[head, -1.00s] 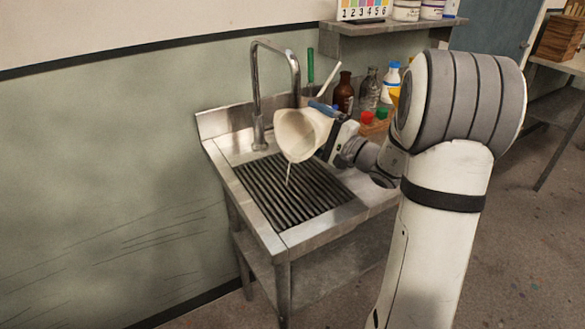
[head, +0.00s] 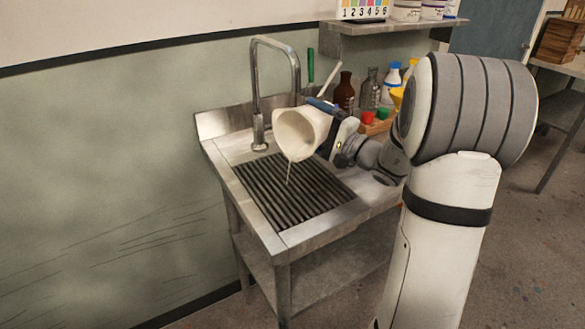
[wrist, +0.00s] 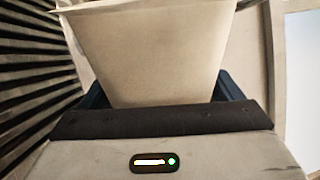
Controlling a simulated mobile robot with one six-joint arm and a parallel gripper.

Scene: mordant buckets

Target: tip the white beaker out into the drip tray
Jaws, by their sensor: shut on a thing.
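The white beaker (head: 298,133) is tilted, its mouth facing left and down, above the drip tray. A thin pale stream runs from its lip down to the tray's grate. The drip tray (head: 290,200) is a dark slatted grate set in the steel sink top; it also shows at the left of the wrist view (wrist: 35,75). My gripper (head: 328,110) is shut on the beaker from the right. In the wrist view the beaker (wrist: 150,55) fills the space between the blue fingers. The inside bottom of the beaker is hidden.
A curved steel tap (head: 257,95) stands just behind and left of the beaker. Brown (head: 344,92) and clear bottles and a wooden rack with red (head: 368,117) and green caps stand at the right back. A shelf (head: 390,27) hangs above. Open floor lies in front.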

